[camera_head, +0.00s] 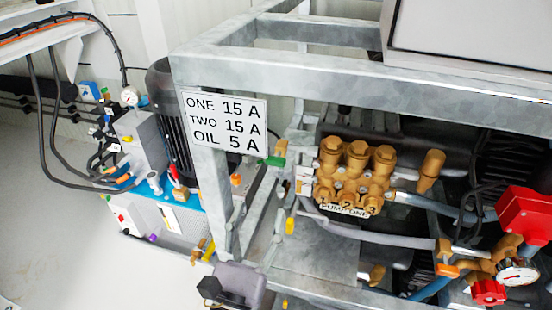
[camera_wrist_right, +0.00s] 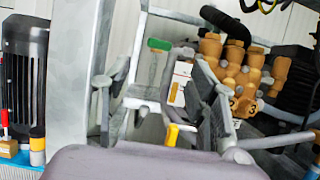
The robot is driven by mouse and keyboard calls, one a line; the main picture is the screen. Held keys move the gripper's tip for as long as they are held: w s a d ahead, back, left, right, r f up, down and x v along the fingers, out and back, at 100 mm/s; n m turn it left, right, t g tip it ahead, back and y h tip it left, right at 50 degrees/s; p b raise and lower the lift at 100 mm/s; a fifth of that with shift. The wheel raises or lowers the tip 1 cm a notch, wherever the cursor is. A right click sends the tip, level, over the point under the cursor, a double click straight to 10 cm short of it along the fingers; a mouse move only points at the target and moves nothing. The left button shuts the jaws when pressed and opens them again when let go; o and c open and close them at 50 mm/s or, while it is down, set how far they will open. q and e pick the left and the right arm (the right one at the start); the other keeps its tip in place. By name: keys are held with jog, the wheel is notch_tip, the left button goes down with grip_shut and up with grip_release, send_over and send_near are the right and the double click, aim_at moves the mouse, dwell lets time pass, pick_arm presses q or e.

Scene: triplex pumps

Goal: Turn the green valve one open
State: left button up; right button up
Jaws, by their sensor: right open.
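The green valve handle (camera_head: 272,161) sticks out to the left of the brass pump labelled PUMP ONE (camera_head: 355,175), beside the metal frame. It also shows in the right wrist view (camera_wrist_right: 159,44), lying nearly level above the gap between my fingers. My right gripper (camera_head: 260,212) is in front of and below the green handle, with its fingers spread and nothing between them. In the right wrist view the open fingers (camera_wrist_right: 157,100) stand to either side of the gap. The handle looks apart from the fingers. My left gripper is not in view.
A yellow handle (camera_head: 290,226) hangs below the green one, close to my right gripper. A galvanized frame post (camera_head: 207,175) with a white sign (camera_head: 224,122) stands to the left. A grey hose (camera_head: 370,236) and a red valve box (camera_head: 525,213) are to the right.

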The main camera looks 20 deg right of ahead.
aim_at(274, 165)
jog(key=x, duration=1.2)
jog(key=shift+w+d+p, duration=0.2)
jog(key=shift+p, duration=0.2)
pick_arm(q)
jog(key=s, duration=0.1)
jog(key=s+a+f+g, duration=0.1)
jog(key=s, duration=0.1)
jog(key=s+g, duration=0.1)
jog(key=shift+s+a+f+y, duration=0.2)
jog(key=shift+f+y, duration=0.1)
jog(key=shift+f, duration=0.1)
pick_arm(e)
jog(key=shift+c, duration=0.5)
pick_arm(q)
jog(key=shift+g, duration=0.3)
pick_arm(e)
jog(key=c, duration=1.1)
